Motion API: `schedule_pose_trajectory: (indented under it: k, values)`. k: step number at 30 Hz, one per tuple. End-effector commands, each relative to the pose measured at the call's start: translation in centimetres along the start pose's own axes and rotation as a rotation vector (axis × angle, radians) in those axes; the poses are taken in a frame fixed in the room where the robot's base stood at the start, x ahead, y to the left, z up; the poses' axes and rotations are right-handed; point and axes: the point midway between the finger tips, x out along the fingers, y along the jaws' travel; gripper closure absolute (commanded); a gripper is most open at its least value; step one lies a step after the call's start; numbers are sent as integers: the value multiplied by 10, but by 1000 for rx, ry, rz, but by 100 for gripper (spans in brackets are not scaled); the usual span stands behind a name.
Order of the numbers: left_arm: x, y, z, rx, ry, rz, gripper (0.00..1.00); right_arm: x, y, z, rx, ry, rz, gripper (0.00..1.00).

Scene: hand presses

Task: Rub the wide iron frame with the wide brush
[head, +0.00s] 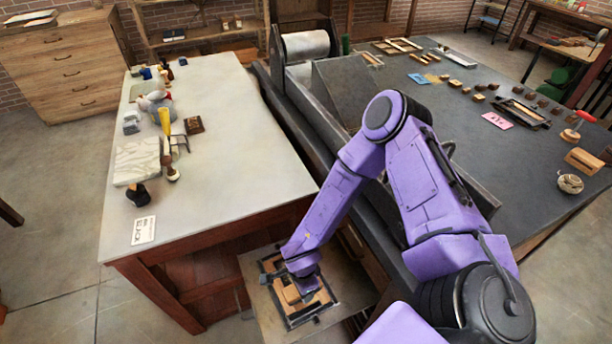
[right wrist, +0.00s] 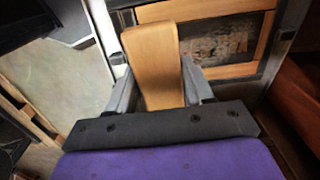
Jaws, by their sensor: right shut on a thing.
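The wide iron frame (head: 290,325) lies low on a pull-out board in the head view, at bottom centre, between the two tables. It is dark and has pale wooden pieces inside. In the right wrist view the iron frame (right wrist: 262,50) is at the upper right, around wooden strips and a dark printed-looking block. My right gripper (head: 304,289) is over the frame, shut on a tan wooden piece, seemingly the wide brush (right wrist: 153,58). Its bristles are hidden, and I cannot tell whether it touches the frame. My left gripper is not in view.
The board (head: 264,316) under the frame has some bare room at its left. A pale table (head: 220,150) with small tools stands left. A dark press table (head: 455,115) stands right, with wooden blocks, a pink card (head: 497,121) and a ball of twine (head: 570,183).

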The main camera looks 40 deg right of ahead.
Motion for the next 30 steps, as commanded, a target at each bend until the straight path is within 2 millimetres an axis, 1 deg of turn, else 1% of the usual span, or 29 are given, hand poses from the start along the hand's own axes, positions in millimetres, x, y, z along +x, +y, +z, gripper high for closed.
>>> schedule_pose_trajectory:
  k: [1,6,10,27,30]
  values:
    - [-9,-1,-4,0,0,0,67,-10,0,0,1,0,0,73]
    - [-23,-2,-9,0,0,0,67,-25,1,-1,3,0,1,73]
    - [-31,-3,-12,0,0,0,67,-33,1,-1,4,0,1,73]
    - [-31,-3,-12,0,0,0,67,-33,1,-2,4,0,0,73]
    - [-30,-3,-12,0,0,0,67,-34,-3,0,-11,0,-1,73]
